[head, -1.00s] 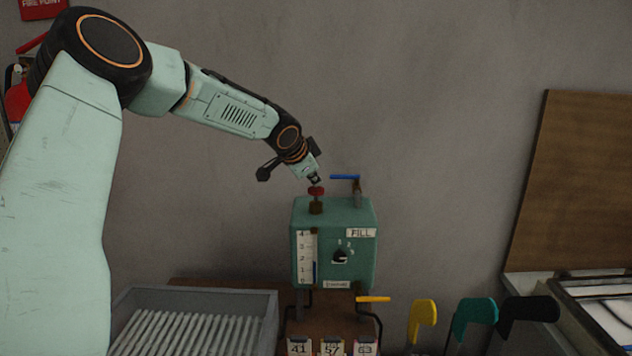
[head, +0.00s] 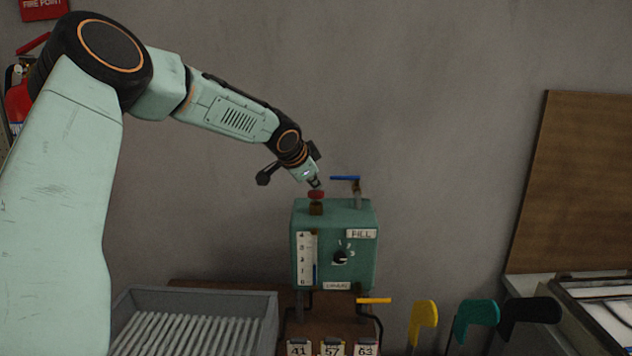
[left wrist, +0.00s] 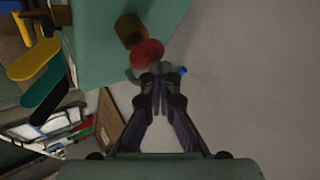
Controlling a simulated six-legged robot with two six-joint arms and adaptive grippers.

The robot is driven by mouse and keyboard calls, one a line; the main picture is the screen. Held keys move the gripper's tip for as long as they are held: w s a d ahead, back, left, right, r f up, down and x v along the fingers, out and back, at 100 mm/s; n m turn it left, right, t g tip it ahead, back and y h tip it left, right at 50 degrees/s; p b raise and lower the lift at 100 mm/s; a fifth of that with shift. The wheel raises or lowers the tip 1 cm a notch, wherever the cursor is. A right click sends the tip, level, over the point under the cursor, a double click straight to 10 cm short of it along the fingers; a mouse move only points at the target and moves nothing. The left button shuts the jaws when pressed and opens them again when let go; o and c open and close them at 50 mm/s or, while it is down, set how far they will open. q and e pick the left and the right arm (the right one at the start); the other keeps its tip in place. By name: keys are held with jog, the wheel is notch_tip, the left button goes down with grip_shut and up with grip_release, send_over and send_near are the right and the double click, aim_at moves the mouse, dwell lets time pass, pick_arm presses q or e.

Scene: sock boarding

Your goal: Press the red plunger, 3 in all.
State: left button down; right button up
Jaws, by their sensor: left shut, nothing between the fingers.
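The red plunger (head: 316,194) stands on top of the green FILL box (head: 365,269), above a brass collar (head: 316,209). In the left wrist view the plunger's red head (left wrist: 147,53) and the collar (left wrist: 130,29) show just beyond my fingertips. My left gripper (head: 315,184) is shut and empty, pointing down at the red head. It is at the head or very close to it; I cannot tell whether it touches. It also shows in the left wrist view (left wrist: 157,73). My right gripper is not in view.
A blue-handled valve (head: 345,178) stands on the box right of the plunger, and a yellow lever (head: 373,300) is below. A grey ribbed tray (head: 262,310) is at lower left. Yellow, teal and black (head: 530,309) handle-like shapes stand at lower right.

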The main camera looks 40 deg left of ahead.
aim_at(314, 192)
pick_arm(q)
jog(key=shift+r+p, duration=1.8)
jog(key=shift+r, duration=0.25)
jog(key=shift+w+a+r+p, duration=0.1)
jog(key=shift+w+r+p, duration=0.05)
jog(key=shift+r+p, duration=0.65)
notch_tip(314, 192, up, 3)
jog(key=shift+r+p, duration=0.2)
jog(key=shift+p, duration=1.05)
